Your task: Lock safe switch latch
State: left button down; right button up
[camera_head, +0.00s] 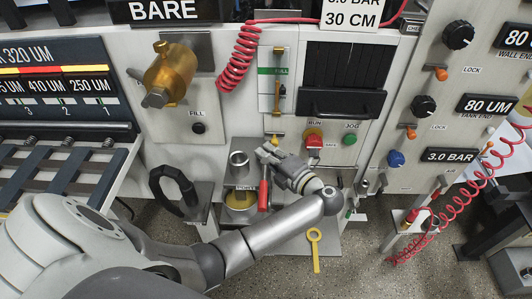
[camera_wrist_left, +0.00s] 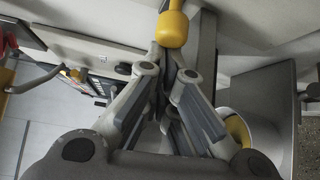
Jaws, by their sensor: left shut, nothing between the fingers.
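I cannot clearly make out a separate latch there. My left gripper (camera_head: 265,151) is shut and empty, below and left of that knob. In the left wrist view its fingertips (camera_wrist_left: 170,58) come together just short of a yellow rounded knob (camera_wrist_left: 172,29). I cannot tell whether they touch it. A small yellow tip (camera_head: 275,139) shows just above the gripper in the head view, below the vertical gauge. My right gripper is not in view.
A green JOG button (camera_head: 349,139) is right of the red knob. A metal cup (camera_head: 239,165) and a red handle (camera_head: 263,195) are close to the gripper. A black ring handle (camera_head: 172,190) is at left. A yellow ring-ended piece (camera_head: 315,250) shows below my forearm.

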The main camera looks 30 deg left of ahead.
pick_arm(q)
jog(key=w+d+b, duration=0.2)
jog(key=d, duration=0.1)
jog(key=shift+d, duration=0.3)
jog(key=shift+w+r, duration=0.1)
